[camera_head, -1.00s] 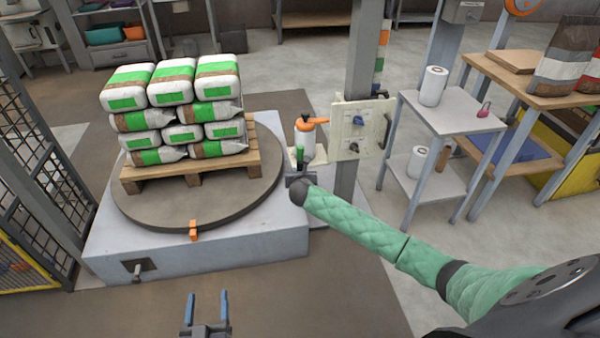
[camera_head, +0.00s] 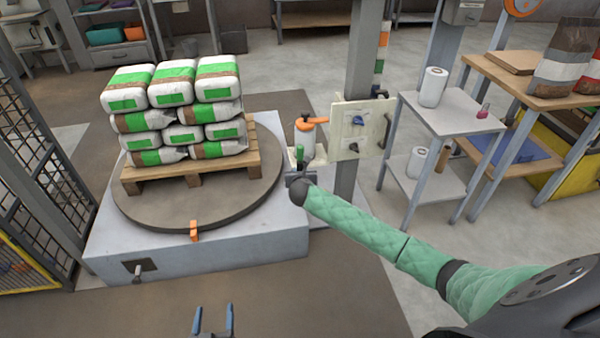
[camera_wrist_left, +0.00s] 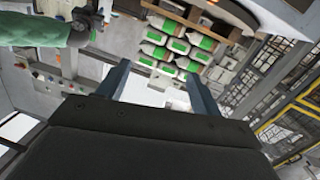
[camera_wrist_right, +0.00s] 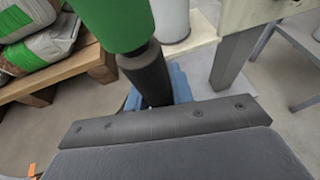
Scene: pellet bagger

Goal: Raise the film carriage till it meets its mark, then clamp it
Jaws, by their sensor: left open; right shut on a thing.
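The film carriage (camera_head: 320,155) is on the grey upright post (camera_head: 364,60), beside a cream panel (camera_head: 374,140) with knobs. A white film roll (camera_head: 307,143) with an orange lever (camera_head: 312,121) on top stands on it. My right gripper (camera_head: 301,176) is at the carriage's front left, shut on the green-topped handle (camera_head: 300,155). In the right wrist view, the handle's green part (camera_wrist_right: 112,20) sits above a black stem between the blue fingers. My left gripper (camera_head: 213,321) is open and empty at the bottom of the head view. An orange, white and green strip (camera_head: 384,45) shows on the post.
Stacked bags on a pallet (camera_head: 205,172) stand on a round turntable (camera_head: 150,208) at left. A small side table (camera_head: 455,112) with white rolls and a wooden bench (camera_head: 510,85) stand at right. A mesh fence (camera_head: 40,150) borders the left. The front floor is clear.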

